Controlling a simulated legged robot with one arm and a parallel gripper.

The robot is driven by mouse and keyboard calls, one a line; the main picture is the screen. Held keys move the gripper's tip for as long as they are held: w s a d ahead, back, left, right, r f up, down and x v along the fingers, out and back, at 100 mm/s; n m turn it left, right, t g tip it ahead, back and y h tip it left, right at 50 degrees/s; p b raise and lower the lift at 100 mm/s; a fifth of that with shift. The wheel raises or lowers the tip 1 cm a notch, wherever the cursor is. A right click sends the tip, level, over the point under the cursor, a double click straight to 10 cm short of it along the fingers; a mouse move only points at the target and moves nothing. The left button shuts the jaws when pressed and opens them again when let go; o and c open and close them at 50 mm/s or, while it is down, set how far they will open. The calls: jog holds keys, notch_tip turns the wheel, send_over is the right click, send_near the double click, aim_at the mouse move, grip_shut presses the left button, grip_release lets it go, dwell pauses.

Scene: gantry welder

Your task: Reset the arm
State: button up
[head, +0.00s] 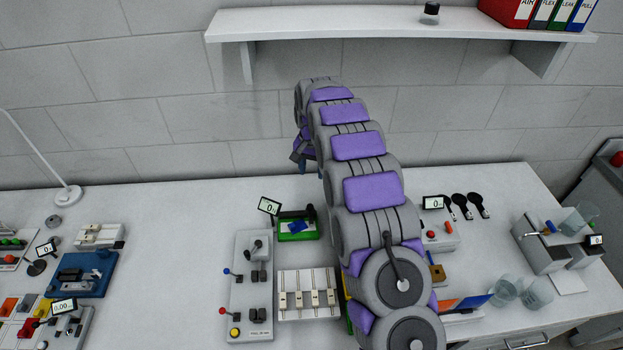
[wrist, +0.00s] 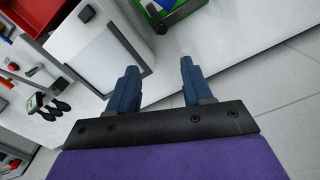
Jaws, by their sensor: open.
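My segmented grey and purple arm (head: 366,190) rises from the lower right of the head view and reaches over the bench toward the back wall. It curls over at the far end, and my gripper (head: 304,157) hangs there, partly hidden by the arm. In the wrist view my gripper (wrist: 158,65) shows two blue fingers spread apart, with nothing between them but bench and floor-like tiled surface. It touches no object that I can see.
A white bench (head: 180,215) carries a lever panel (head: 252,300), a slider box (head: 308,295), a green device (head: 298,230), a blue device (head: 83,273) and glass beakers (head: 537,292). A shelf (head: 400,24) hangs above. Bare bench lies left of the lever panel.

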jog(key=shift+r, duration=0.6)
jog(key=s+d+r+n+b, duration=0.1)
jog(key=s+d+r, duration=0.1)
jog(key=s+r, duration=0.35)
jog(key=s+d+r+b, duration=0.1)
jog(key=s+d+r, duration=0.1)
jog(key=s, duration=0.7)
jog(key=s+d+r+n, duration=0.1)
jog(key=s+d+r, duration=0.1)
jog(key=s+r, duration=0.35)
jog(key=s+d+f+n+g+b, duration=0.1)
jog(key=s+f, duration=0.1)
jog(key=s, duration=1.3)
jog(key=s+d+f+n+b, duration=0.1)
jog(key=s+f, duration=0.2)
jog(key=s, duration=1.3)
jog(key=shift+s+d+g+b, duration=0.2)
jog(key=shift+g+b, duration=0.15)
jog(key=shift+g, duration=0.05)
